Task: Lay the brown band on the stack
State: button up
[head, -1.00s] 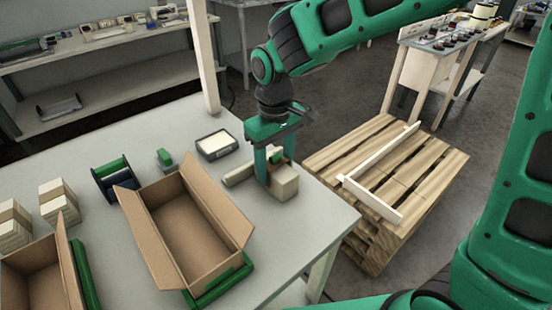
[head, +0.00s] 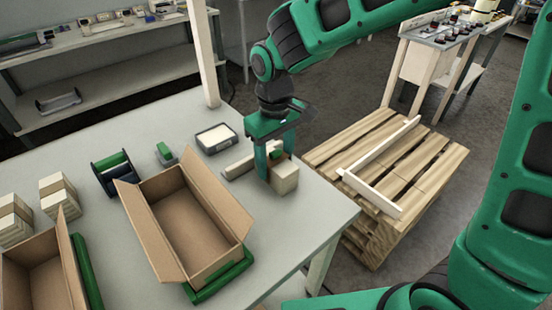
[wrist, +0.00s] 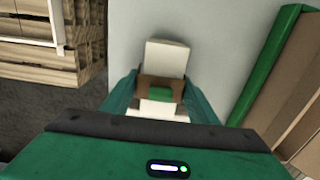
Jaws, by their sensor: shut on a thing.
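A pale stack (head: 286,180) stands near the right end of the grey table, below my gripper (head: 275,166). The fingers reach down at the top of the stack. In the wrist view, my gripper (wrist: 158,98) is shut on the brown band (wrist: 148,84), which has a green piece (wrist: 160,94) at its middle. The band lies across the middle of the stack (wrist: 166,58), whose white top shows on both sides of it. Whether the band touches the stack, I cannot tell. The fingers hide the band's ends.
A beige bar (head: 238,168) lies left of the stack. An open cardboard box (head: 190,218), a shallow tray (head: 215,139) and a dark roll holder (head: 117,176) share the table. Banded stacks (head: 58,196) stand at left. A wooden pallet (head: 425,172) is beyond the table's right edge.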

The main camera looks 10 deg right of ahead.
jog(key=shift+f, duration=0.1)
dwell(0.3)
jog(key=o, duration=1)
jog(key=shift+o, duration=0.2)
